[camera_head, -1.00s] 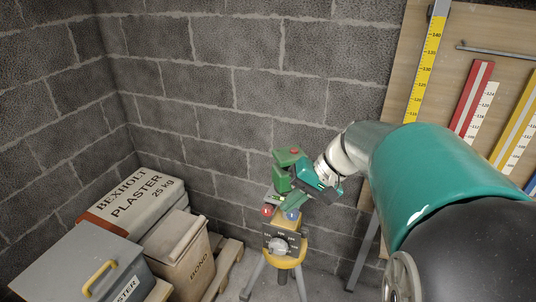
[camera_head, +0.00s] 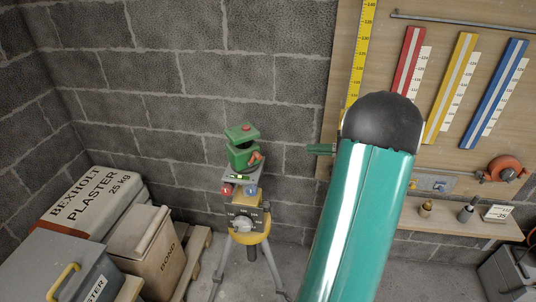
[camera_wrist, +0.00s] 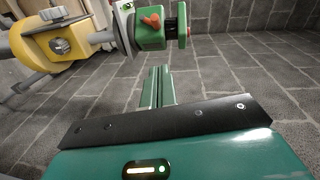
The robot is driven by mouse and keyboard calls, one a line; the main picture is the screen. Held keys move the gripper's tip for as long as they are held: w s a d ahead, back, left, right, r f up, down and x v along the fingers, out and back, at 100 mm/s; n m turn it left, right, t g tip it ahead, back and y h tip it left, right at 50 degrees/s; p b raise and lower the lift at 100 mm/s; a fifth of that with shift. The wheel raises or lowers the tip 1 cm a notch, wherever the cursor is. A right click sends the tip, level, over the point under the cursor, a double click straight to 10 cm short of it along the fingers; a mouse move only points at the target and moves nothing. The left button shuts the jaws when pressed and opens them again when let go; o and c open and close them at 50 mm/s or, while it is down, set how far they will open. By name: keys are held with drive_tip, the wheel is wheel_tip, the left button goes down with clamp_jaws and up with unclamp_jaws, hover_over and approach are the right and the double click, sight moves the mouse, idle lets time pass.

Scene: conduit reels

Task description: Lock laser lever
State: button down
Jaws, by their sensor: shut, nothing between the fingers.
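The green laser (camera_head: 243,154) stands upright on a yellow tripod mount (camera_head: 248,222) in front of the grey block wall. Its orange-red lever (camera_head: 256,160) sits on the side of its body; the lever also shows in the wrist view (camera_wrist: 151,20), slanted across the green housing. My gripper (camera_head: 311,149) is right of the laser, apart from it, mostly hidden behind my arm. In the wrist view my gripper's green fingers (camera_wrist: 158,72) are together and empty, pointing toward the space just below the laser. Whether the lever is locked cannot be told.
A grey box (camera_head: 60,262) with a yellow handle, a plaster bag (camera_head: 92,205) and a bond container (camera_head: 150,250) stand at left. A wooden board (camera_head: 400,75) with coloured rulers and a shelf (camera_head: 455,222) are at right. Wall space around the laser is clear.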

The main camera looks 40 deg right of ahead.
drive_tip(key=shift+s+d+f, duration=0.1)
drive_tip(key=shift+d, duration=0.15)
approach(254, 158)
drive_tip(key=w+d+r, duration=0.1)
drive_tip(key=w+d, duration=0.1)
drive_tip(key=w, duration=0.2)
drive_tip(key=shift+w+a+f, duration=0.15)
drive_tip(key=shift+w+a, duration=0.05)
drive_tip(key=shift+a, duration=0.7)
drive_tip(key=shift+w+a+f, duration=0.15)
drive_tip(key=shift+a, duration=0.75)
